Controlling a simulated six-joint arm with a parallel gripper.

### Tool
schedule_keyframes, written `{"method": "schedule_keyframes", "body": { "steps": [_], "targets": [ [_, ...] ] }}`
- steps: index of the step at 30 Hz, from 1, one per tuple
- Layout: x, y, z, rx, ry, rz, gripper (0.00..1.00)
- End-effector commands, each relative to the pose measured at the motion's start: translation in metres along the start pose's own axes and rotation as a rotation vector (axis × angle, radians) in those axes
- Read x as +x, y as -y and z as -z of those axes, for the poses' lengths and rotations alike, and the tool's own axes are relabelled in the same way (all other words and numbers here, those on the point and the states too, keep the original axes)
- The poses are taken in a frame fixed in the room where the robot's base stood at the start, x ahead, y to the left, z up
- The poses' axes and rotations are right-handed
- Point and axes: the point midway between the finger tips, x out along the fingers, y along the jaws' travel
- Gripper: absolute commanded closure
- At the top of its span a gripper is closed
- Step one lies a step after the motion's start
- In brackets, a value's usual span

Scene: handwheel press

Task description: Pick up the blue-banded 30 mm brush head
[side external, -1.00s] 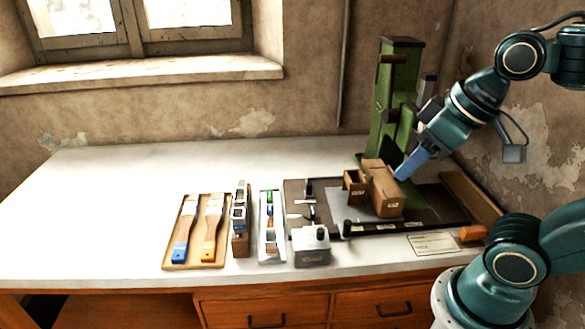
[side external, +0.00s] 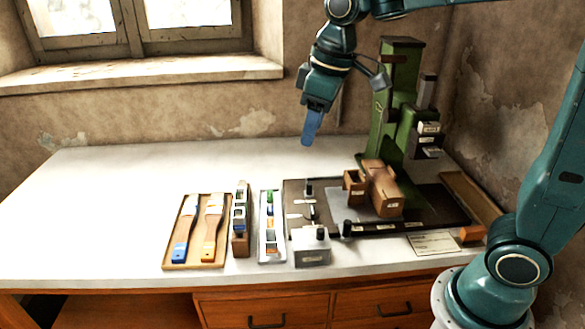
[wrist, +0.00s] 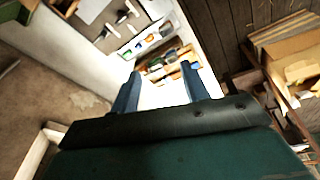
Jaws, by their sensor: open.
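Several small metal-and-dark brush heads stand in a narrow wooden rack (side external: 241,246) left of the middle of the bench. Blue shows on part of that row (side external: 239,224), but I cannot tell which piece is the 30 mm head. The rack is small in the wrist view, between and beyond my fingers. My gripper (side external: 309,143) hangs in the air above the back of the bench, right of the rack and well above it. In the wrist view its two blue fingers (wrist: 160,82) are apart with nothing between them.
A wooden tray (side external: 168,262) with two brushes lies left of the rack. A white tray (side external: 264,259) of coloured pieces and a grey block (side external: 311,253) lie right. The green press (side external: 392,110) stands at right, with wooden blocks (side external: 383,194) before it. The back left bench is clear.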

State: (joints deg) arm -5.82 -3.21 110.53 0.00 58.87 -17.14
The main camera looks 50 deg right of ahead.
Motion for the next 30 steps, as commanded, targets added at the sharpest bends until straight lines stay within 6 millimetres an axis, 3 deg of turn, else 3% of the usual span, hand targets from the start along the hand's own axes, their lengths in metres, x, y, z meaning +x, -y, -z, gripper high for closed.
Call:
{"method": "schedule_keyframes", "body": {
  "steps": [6,18,24,30],
  "targets": [
    [0.030,-0.003,0.042,-0.093,0.058,0.025,0.55],
    [0.101,0.002,0.106,-0.262,0.152,0.075,0.55],
    [0.138,0.007,0.129,-0.336,0.191,0.099,0.55],
    [0.159,0.011,0.139,-0.377,0.211,0.113,0.55]
  ]
}}
